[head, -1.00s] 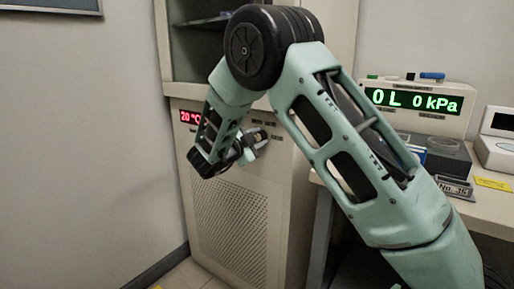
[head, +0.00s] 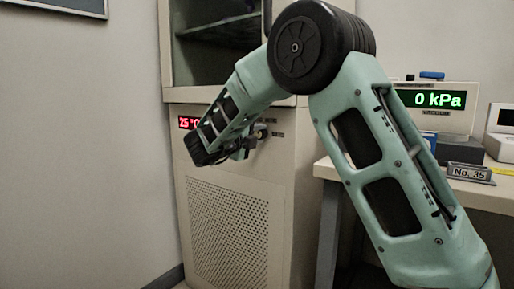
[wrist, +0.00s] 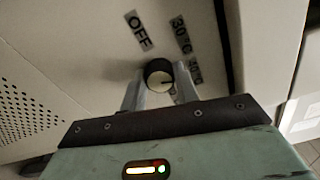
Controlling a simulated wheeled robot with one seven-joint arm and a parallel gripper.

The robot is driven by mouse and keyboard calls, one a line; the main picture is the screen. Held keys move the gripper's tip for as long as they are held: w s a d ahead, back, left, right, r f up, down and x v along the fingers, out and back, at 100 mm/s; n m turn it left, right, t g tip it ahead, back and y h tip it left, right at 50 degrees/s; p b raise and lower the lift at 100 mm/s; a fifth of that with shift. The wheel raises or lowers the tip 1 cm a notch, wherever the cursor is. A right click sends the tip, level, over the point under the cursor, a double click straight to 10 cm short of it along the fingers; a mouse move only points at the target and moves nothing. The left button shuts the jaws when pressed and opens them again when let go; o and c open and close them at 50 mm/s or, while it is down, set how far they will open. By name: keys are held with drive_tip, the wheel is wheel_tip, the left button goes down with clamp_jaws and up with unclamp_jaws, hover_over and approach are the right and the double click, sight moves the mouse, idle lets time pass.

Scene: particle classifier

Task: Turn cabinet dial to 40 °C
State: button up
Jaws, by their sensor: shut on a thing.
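The cabinet dial (wrist: 158,74) is a round black knob with a pale face in the wrist view. The fingers of my gripper (wrist: 159,88) are shut on it, one on each side. An OFF label (wrist: 138,30) and a 30 °C label (wrist: 181,35) are on the panel near the dial. My gripper (head: 256,138) is at the panel's right part, small in that view.
The cabinet's open upper compartment (head: 215,50) is above the panel, and a perforated grille (head: 228,220) is below. A table (head: 400,185) at the right bears a green 0 kPa display (head: 438,99) and a No. 35 plate (head: 470,174). A wall is at the left.

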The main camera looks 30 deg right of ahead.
drive_tip(key=shift+f+m+b, duration=0.2)
drive_tip(key=shift+m+b, duration=0.4)
drive_tip(key=shift+b, duration=0.05)
drive_tip(key=shift+r, duration=0.1)
drive_tip(key=o, duration=1)
drive_tip(key=shift+c, duration=0.2)
drive_tip(key=shift+a+r, duration=0.1)
drive_tip(key=p+v, duration=0.3)
drive_tip(key=v, duration=1.4)
drive_tip(key=shift+p, duration=0.35)
drive_tip(key=shift+s+a+r, duration=0.1)
